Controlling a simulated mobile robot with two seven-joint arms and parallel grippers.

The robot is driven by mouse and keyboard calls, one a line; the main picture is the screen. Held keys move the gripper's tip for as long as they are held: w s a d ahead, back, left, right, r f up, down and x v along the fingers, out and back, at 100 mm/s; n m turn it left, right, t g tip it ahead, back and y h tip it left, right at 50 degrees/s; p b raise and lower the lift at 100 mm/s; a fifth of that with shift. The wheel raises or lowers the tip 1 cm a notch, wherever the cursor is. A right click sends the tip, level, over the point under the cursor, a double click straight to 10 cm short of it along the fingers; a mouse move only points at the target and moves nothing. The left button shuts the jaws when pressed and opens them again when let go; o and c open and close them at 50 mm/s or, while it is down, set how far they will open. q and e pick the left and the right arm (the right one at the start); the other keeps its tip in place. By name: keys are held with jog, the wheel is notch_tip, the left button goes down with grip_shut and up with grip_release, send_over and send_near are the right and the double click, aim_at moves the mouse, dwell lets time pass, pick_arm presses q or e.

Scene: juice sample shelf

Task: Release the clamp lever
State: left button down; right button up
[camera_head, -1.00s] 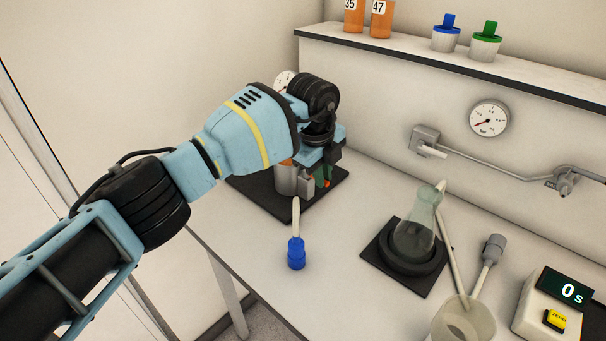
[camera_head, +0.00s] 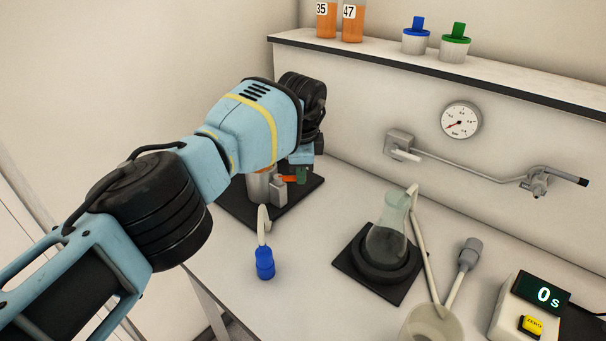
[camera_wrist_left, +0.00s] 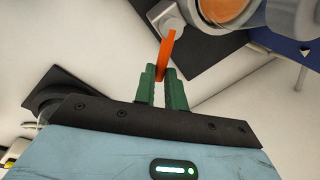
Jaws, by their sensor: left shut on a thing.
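The clamp lever is a thin orange bar. In the left wrist view the orange lever (camera_wrist_left: 166,56) runs up from between the two green fingertips of my left gripper (camera_wrist_left: 163,82), which is shut on it. The lever's far end meets a grey clamp part (camera_wrist_left: 172,22). In the head view the lever (camera_head: 290,179) shows as a small orange piece beside the grey metal clamp device (camera_head: 261,186), on a black base plate (camera_head: 290,200). My left gripper (camera_head: 302,175) is beside the device, mostly hidden by my arm. The right gripper is not in view.
A gauge (camera_head: 460,120) and pipe are on the back wall.

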pick_arm(q)
jog(key=shift+w+n, duration=0.2)
jog(key=shift+n, duration=0.2)
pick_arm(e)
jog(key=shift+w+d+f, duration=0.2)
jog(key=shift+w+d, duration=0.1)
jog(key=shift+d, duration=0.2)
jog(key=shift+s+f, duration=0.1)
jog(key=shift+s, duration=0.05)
pick_arm(q)
jog(key=c, duration=1.5)
grip_release()
jog(key=shift+o, duration=0.2)
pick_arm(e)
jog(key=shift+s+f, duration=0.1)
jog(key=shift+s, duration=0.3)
